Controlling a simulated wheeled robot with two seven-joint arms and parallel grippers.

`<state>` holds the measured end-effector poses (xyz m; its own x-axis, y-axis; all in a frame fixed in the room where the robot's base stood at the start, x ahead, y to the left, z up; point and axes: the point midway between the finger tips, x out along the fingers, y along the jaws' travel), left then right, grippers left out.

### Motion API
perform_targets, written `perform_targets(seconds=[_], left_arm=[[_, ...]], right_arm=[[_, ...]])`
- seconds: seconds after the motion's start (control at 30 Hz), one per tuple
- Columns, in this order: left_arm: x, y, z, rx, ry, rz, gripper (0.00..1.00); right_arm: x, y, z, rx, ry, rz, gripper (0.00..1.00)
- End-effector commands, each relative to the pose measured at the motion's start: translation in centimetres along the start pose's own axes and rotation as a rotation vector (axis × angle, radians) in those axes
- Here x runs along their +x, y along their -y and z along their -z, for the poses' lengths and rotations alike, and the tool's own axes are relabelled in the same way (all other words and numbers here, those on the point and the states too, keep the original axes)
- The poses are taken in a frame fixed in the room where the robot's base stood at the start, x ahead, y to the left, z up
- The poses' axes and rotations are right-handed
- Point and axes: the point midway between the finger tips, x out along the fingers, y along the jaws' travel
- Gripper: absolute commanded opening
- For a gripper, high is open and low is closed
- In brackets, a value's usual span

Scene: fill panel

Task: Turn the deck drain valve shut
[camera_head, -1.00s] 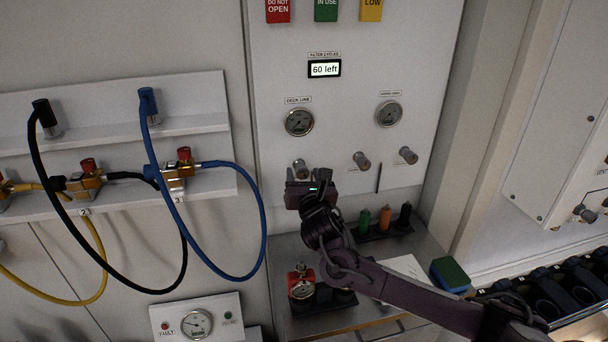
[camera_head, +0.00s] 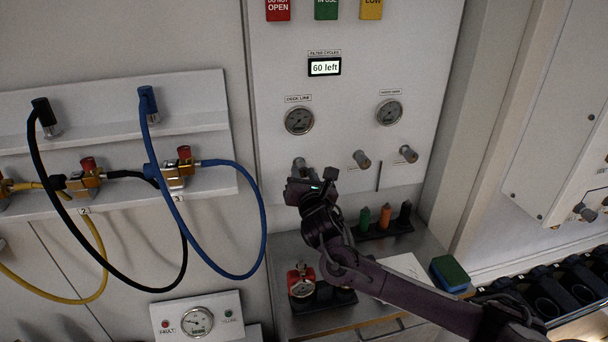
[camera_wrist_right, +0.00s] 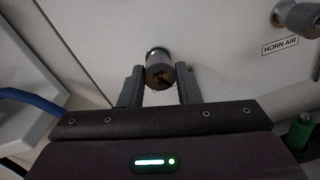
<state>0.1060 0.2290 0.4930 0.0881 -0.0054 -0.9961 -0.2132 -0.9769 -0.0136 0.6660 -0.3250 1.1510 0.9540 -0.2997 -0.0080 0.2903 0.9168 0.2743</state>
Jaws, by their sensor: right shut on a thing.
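The valve knob (camera_head: 299,166), a grey cylinder, sticks out of the white panel below the DECK LINE gauge (camera_head: 298,121); its own label is hidden. My right gripper (camera_head: 305,182) is at this knob, its body covering the panel just below. In the right wrist view the knob (camera_wrist_right: 159,70) sits between the two fingertips of the right gripper (camera_wrist_right: 159,84), which is shut on it, with a finger on each side. My left gripper is not in view.
Two more grey knobs (camera_head: 362,160) (camera_head: 408,154) stand to the right, one labelled HORN AIR in the wrist view. Hoses (camera_head: 262,225) hang at left. Below, a shelf holds green, orange and black bottles (camera_head: 385,217), a red-topped gauge fitting (camera_head: 301,281) and a sponge (camera_head: 450,273).

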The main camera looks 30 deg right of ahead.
Motion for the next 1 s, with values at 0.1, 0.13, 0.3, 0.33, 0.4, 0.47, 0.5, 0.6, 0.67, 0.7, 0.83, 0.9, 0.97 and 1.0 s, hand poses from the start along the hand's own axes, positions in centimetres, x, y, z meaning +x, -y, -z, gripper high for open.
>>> perform_targets(seconds=[0.1, 0.13, 0.3, 0.33, 0.4, 0.47, 0.5, 0.6, 0.67, 0.7, 0.83, 0.9, 0.97, 1.0], left_arm=[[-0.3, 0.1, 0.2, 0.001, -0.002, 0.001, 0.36], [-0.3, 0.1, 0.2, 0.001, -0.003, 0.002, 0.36], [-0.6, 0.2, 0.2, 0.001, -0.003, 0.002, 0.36], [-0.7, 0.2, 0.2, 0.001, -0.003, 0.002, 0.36], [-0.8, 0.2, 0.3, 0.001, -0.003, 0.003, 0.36], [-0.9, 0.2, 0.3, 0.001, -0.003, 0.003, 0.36], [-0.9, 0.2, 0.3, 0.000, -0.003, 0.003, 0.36], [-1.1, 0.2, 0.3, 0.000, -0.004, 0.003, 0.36], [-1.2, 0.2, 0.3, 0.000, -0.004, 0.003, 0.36], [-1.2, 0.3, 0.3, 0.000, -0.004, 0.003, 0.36], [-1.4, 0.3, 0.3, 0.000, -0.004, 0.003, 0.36], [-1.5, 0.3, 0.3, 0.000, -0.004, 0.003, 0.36], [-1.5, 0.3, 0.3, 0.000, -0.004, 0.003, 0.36], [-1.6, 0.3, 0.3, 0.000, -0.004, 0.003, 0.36]], right_arm=[[0.0, 0.0, 0.0, 0.095, -0.006, 0.000, 0.07], [0.0, 0.0, 0.0, 0.122, -0.008, 0.000, 0.07], [0.0, 0.0, -0.1, 0.285, -0.015, 0.002, 0.07], [0.0, 0.0, -0.1, 0.313, -0.017, 0.002, 0.07], [0.0, 0.0, 0.0, 0.379, -0.021, 0.003, 0.07], [0.0, 0.0, 0.0, 0.437, -0.024, 0.004, 0.07], [0.0, 0.1, 0.0, 0.475, -0.026, 0.004, 0.07], [0.0, 0.1, -0.1, 0.569, -0.030, 0.004, 0.07], [0.0, 0.1, 0.0, 0.627, -0.033, 0.005, 0.07], [0.0, 0.1, 0.0, 0.665, -0.035, 0.005, 0.07], [0.0, 0.1, 0.0, 0.787, -0.042, 0.006, 0.07], [0.0, 0.1, 0.0, 0.855, -0.044, 0.008, 0.07], [0.0, 0.1, 0.0, 0.911, -0.048, 0.008, 0.07], [0.0, 0.1, 0.0, 0.949, -0.050, 0.008, 0.07]])
